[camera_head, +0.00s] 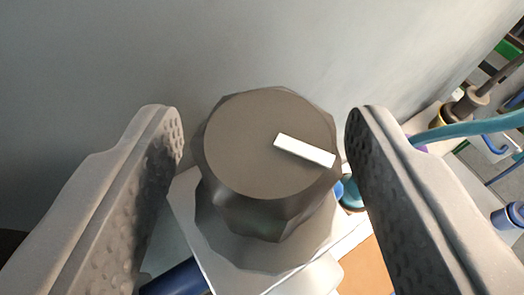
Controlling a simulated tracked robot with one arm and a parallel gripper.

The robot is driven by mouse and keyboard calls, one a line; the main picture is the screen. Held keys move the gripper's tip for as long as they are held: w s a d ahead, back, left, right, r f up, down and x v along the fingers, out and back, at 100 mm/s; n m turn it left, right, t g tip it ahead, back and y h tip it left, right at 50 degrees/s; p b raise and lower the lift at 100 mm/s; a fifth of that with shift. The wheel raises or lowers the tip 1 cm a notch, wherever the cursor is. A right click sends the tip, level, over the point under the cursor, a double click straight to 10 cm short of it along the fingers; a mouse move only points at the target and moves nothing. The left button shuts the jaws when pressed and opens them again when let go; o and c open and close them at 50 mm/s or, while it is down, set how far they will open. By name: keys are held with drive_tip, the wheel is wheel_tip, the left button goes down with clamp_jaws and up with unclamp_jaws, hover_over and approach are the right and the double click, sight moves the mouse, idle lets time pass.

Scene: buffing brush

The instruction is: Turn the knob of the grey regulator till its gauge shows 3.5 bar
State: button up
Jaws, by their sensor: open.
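The knob (262,150) of the regulator is dark grey-brown and many-sided, with a white pointer bar (304,150) on its top face. The bar points to the right and slightly down in the picture. Below the knob the light grey regulator body (235,252) shows in part. My gripper (265,130) is open, one finger on each side of the knob. A gap shows between the left finger and the knob; the right finger is very close to it, and I cannot tell whether they touch. The gauge is not in view.
A plain grey wall (300,45) fills the back. A dark blue pipe (178,278) runs at the lower left. At the right are a teal hose (470,130), a brown handled tool (470,103), a blue item (507,216) and shelving. An orange-brown surface (366,268) lies below.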

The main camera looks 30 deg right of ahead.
drive_tip(key=b+v, duration=0.1)
drive_tip(key=v, duration=1.2)
